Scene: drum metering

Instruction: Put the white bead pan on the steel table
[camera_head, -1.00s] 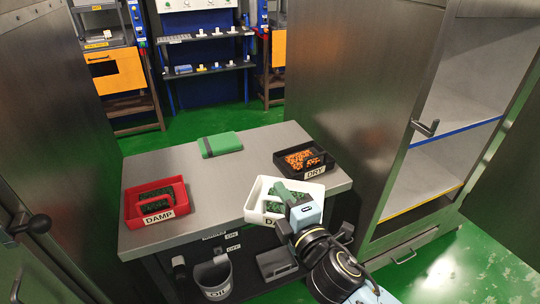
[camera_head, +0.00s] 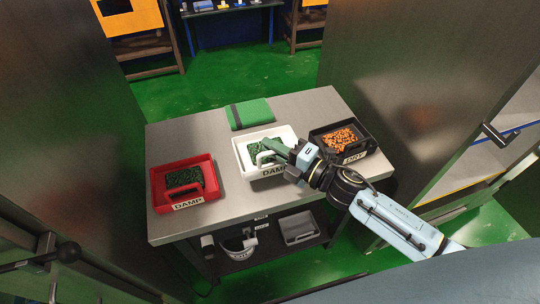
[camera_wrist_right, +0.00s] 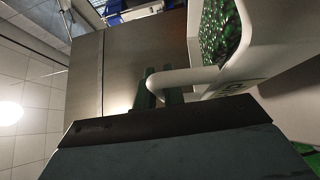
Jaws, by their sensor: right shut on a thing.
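The white bead pan (camera_head: 243,157) holds green beads and has a DAMP label on its front. It is at the middle of the steel table (camera_head: 222,210), between a red pan and a black pan. I cannot tell whether its base touches the top. My right gripper (camera_head: 268,153) reaches in from the right and is shut on the pan's handle. In the right wrist view the white handle (camera_wrist_right: 178,79) passes between the dark green fingers (camera_wrist_right: 160,92), with the beads (camera_wrist_right: 220,32) beyond. My left gripper is not in view.
The red pan (camera_head: 155,188) with green beads stands at the table's left. The black pan (camera_head: 318,140) with orange beads, labelled DRY, stands close on the right. A green folded item (camera_head: 250,113) lies at the back edge. Steel cabinets flank the table. A grey bin (camera_head: 300,228) sits on the lower shelf.

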